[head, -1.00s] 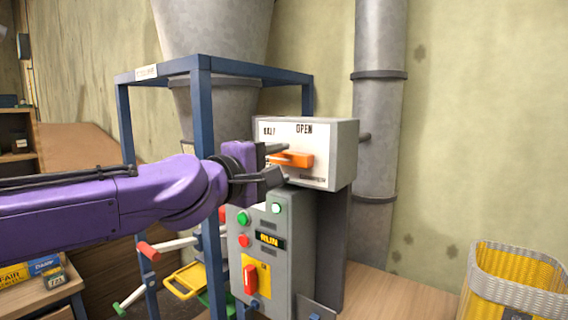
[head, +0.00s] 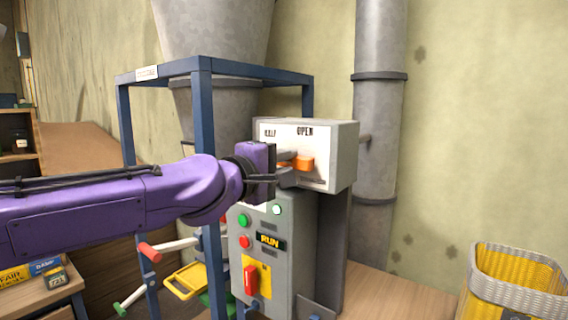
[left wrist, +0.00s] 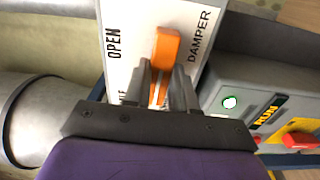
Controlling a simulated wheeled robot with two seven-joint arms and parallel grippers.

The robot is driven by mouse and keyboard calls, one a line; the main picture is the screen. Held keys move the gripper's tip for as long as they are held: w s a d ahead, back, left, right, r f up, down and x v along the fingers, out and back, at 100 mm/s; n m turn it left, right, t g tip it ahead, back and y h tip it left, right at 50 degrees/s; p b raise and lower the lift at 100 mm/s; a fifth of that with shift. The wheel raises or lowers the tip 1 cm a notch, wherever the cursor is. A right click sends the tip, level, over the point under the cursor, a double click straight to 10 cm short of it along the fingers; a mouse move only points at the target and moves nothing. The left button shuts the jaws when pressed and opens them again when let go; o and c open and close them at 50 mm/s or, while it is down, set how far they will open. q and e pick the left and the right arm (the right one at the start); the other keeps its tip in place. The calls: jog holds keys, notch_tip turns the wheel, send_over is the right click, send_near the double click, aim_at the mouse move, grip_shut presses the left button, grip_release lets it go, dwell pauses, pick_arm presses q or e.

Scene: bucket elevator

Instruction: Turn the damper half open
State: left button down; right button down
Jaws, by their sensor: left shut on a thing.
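The damper box (head: 342,155) is grey with a white face marked HALF and OPEN. Its orange damper handle (head: 304,163) shows on that face, partly hidden by my gripper. In the left wrist view the orange handle (left wrist: 166,50) stands out between my fingers, with OPEN and DAMPER printed on either side. My left gripper (head: 286,168) is shut on the handle; it also shows in the left wrist view (left wrist: 160,88). The handle's inner end is hidden by the fingers. My right gripper is not in view.
Below the box is a grey control panel (head: 274,275) with a RUN sign, green and red buttons and a red switch. A blue frame (head: 206,150) stands close behind my left arm. A yellow-and-white basket (head: 515,285) stands at the lower right.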

pick_arm(q)
jog(key=m, duration=0.4)
jog(key=shift+m, duration=2.2)
jog(key=c, duration=0.9)
grip_release()
jog(key=shift+a, duration=0.1)
